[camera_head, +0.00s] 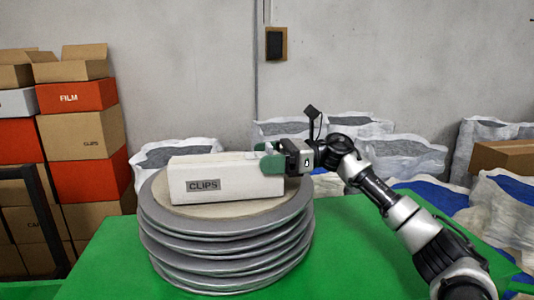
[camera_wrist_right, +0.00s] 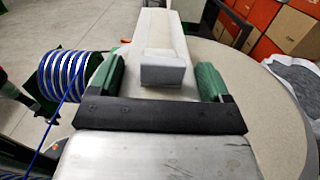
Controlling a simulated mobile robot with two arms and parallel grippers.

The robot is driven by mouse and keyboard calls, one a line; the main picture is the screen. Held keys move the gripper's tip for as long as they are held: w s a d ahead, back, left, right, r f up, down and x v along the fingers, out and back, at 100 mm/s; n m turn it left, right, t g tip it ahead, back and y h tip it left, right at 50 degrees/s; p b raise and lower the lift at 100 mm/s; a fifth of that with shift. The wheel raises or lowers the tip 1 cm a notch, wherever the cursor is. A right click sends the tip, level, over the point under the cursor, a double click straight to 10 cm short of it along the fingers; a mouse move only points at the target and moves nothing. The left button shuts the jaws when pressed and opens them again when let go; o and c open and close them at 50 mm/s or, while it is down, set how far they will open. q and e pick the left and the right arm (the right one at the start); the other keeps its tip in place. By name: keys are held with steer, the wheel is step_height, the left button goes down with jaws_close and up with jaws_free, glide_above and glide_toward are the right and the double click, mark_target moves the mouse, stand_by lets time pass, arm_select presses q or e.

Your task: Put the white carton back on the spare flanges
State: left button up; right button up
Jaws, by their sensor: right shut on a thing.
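The white carton (camera_head: 228,178), labelled CLIPS, lies flat over the top of the stack of grey spare flanges (camera_head: 226,244). It appears to rest on the pale top disc. My right gripper (camera_head: 270,160) is shut on the carton's right end, with its green fingers at the carton's sides. In the wrist view the carton (camera_wrist_right: 162,50) runs away between the two fingers, above the round top flange (camera_wrist_right: 258,118). The underside of the carton is hidden.
The flange stack stands on a green surface (camera_head: 350,255) with free room to its right. Stacked boxes (camera_head: 78,135) stand at the left and white sacks (camera_head: 405,155) behind. A coil of blue cable (camera_wrist_right: 62,75) shows in the wrist view.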

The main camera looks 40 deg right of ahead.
steer(key=shift+r, duration=0.15)
steer(key=o, duration=1.1)
steer(key=shift+f, duration=0.3)
steer(key=o, duration=0.4)
steer(key=shift+s, duration=0.1)
steer(key=shift+c, duration=0.2)
steer(key=shift+a+r, duration=0.1)
